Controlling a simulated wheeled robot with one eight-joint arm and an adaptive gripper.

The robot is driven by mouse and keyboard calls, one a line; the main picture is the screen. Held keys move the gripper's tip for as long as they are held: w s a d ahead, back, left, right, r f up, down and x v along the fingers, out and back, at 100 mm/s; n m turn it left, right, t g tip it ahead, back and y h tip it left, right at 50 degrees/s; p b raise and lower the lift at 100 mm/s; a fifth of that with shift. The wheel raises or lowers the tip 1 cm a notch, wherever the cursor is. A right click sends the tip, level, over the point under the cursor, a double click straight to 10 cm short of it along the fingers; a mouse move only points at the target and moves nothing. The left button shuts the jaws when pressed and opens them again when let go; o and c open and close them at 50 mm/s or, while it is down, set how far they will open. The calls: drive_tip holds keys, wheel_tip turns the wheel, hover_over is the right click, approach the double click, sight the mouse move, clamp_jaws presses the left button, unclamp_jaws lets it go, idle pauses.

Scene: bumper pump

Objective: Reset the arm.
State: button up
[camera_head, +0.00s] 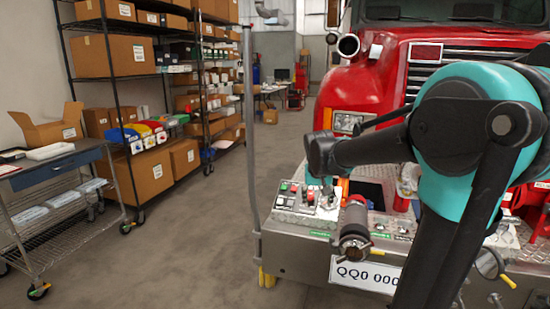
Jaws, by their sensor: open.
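My arm, with teal joints and dark links, reaches in from the right side of the head view. Its far end, with my gripper (327,198), hangs down over the control panel (303,206) on the truck's bumper. My gripper is small in the picture and partly hidden by my arm's wrist; it is open, and I see nothing held in it. I cannot tell whether its tips touch the panel. The panel carries red, green and dark buttons or knobs.
The metal bumper (310,252) of a red fire truck (388,85) bears a pipe fitting with a valve (355,240) and a number plate (365,274). A grey vertical pole (250,130) stands left of it. Shelves with boxes and a cart (60,205) are at left. The floor between is clear.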

drive_tip(key=s+d+f, duration=0.2)
drive_tip(key=s+f, duration=0.6)
drive_tip(key=s, duration=0.3)
drive_tip(key=s+d+f+n+y, duration=0.1)
drive_tip(key=s+d+f, duration=0.1)
drive_tip(key=s+f, duration=0.6)
drive_tip(key=s, duration=0.4)
drive_tip(key=shift+s+d+f, duration=0.2)
drive_tip(key=shift+s+f, duration=0.05)
drive_tip(key=shift+f, duration=0.05)
idle(0.7)
